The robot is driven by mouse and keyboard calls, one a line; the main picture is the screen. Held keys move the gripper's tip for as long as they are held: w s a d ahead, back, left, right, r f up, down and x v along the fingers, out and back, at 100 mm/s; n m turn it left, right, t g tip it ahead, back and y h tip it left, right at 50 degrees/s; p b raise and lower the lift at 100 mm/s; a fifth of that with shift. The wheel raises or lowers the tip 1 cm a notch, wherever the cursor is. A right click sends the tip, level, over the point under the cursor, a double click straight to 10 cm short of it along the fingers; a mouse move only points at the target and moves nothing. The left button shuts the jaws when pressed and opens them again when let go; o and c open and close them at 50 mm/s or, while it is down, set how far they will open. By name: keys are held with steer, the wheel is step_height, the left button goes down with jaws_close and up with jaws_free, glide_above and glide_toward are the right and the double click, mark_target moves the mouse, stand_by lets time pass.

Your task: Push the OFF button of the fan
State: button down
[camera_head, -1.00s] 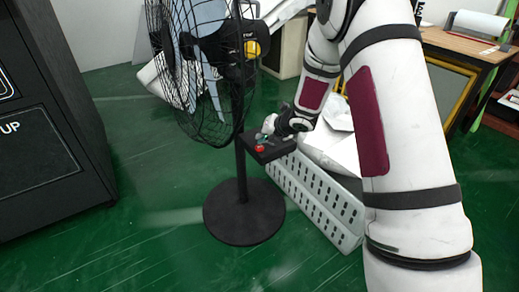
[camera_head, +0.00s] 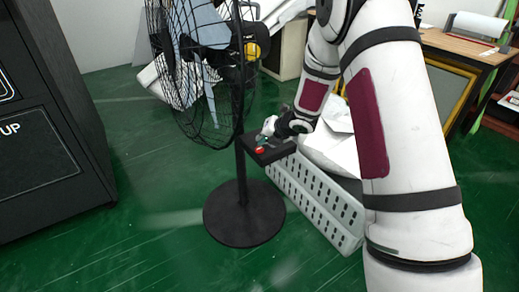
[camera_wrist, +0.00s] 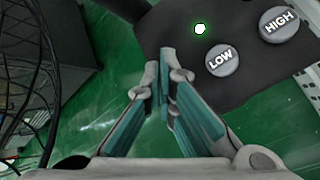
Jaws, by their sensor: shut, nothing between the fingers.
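The black pedestal fan (camera_head: 243,215) stands left of my arm in the head view, with a dark control box (camera_head: 268,157) on its pole. A red button (camera_head: 259,150) shows on the box; its label is too small to read. In the wrist view the control panel (camera_wrist: 255,75) carries grey LOW (camera_wrist: 221,60) and HIGH (camera_wrist: 280,23) buttons and a lit green light (camera_wrist: 200,29). No button marked OFF can be read. My gripper (camera_wrist: 162,78) is shut and empty, its tips left of the LOW button. It also shows small over the box in the head view (camera_head: 267,128); contact cannot be told.
A grey perforated crate (camera_head: 318,200) with white material stands right of the fan pole. A black cabinet (camera_head: 45,130) is at the left. A wooden table (camera_head: 455,42) is at the back right. The green floor (camera_head: 145,190) between cabinet and fan is clear.

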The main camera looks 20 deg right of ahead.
mark_target(262, 148)
steer(key=shift+f, duration=0.1)
steer(key=shift+f+b, duration=0.3)
steer(key=shift+b, duration=0.25)
steer(key=shift+f+b, duration=0.45)
steer(key=shift+b, duration=0.05)
stand_by(0.7)
stand_by(0.3)
steer(key=shift+r+p, duration=0.6)
steer(key=shift+r, duration=0.25)
steer(key=shift+r, duration=0.1)
step_height(262, 148, up, 5)
steer(key=p, duration=0.4)
stand_by(0.5)
